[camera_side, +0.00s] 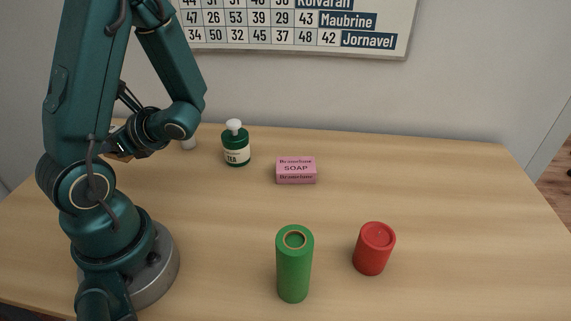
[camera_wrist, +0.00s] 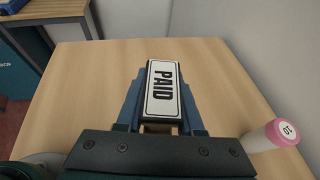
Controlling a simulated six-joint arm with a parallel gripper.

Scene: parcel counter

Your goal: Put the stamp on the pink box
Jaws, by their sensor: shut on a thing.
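The stamp (camera_wrist: 163,88), a dark block with a white label reading PAID, is between the jaws of my gripper (camera_wrist: 162,112) in the wrist view. The jaws are shut on it. In the side view my gripper (camera_side: 122,150) is at the left, behind my arm's base. The stamp is mostly hidden there. The pink box (camera_side: 296,170), a small carton marked SOAP, lies on the table right of the middle in the side view. My gripper is well to its left, apart from it. The pink box is not in the wrist view.
A dark green pump bottle (camera_side: 236,148) stands between my gripper and the pink box. A white pink-capped container (camera_wrist: 272,136) is close to the right of my gripper. A green cylinder (camera_side: 293,270) and a red cylinder (camera_side: 374,250) stand at the front. The table's right side is clear.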

